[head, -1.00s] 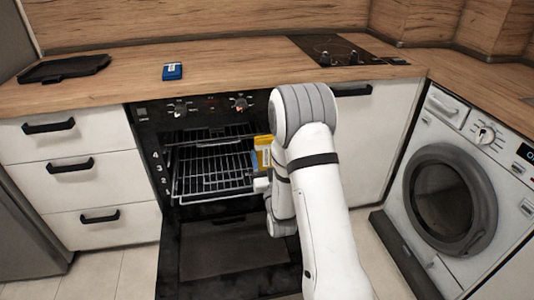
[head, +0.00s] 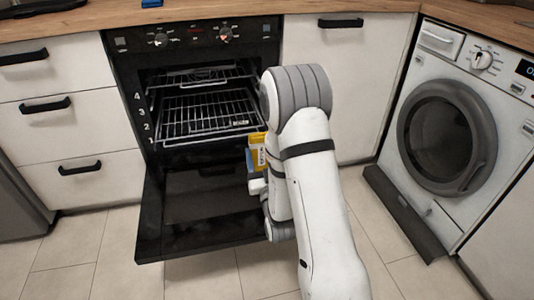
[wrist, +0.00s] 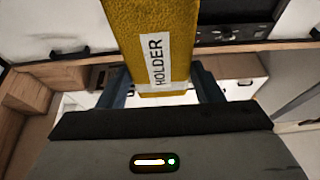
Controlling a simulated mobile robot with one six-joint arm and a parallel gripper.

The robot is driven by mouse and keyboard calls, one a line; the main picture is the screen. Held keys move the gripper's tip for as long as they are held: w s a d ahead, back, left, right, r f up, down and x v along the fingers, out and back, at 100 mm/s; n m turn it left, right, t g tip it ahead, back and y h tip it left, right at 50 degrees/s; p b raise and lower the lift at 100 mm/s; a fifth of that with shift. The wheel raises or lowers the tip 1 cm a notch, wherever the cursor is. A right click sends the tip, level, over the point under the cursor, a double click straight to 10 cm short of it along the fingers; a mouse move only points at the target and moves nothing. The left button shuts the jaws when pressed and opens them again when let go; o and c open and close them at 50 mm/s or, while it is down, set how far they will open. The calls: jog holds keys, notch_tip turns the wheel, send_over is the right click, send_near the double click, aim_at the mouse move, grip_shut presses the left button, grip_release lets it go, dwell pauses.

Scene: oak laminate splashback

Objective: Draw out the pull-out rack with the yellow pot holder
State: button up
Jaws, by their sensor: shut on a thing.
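The yellow pot holder (head: 257,152) is a thick pad with a white label, upright at the front right of the oven opening. My gripper (wrist: 163,88) is shut on the pot holder, which also shows in the wrist view (wrist: 150,35) with the word HOLDER readable. In the head view my arm hides most of the gripper. The lower wire rack (head: 208,113) is inside the open oven, its front bar running just above the pot holder. I see no contact between them. A second wire rack (head: 200,76) sits above it.
The oven door (head: 205,232) is folded down in front, below the pot holder. White drawers (head: 70,130) stand to the left, a white cupboard (head: 345,95) and a washing machine (head: 440,135) to the right. Tiled floor (head: 90,250) in front is clear.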

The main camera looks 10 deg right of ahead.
dwell(0.4)
jog(key=w, duration=0.9)
jog(key=w+f, duration=0.1)
jog(key=w, duration=1.6)
jog(key=shift+w+a+f, duration=0.2)
jog(key=shift+w+f, duration=0.15)
jog(key=shift+w, duration=0.05)
jog(key=shift+s+f, duration=0.1)
jog(key=shift+f, duration=2)
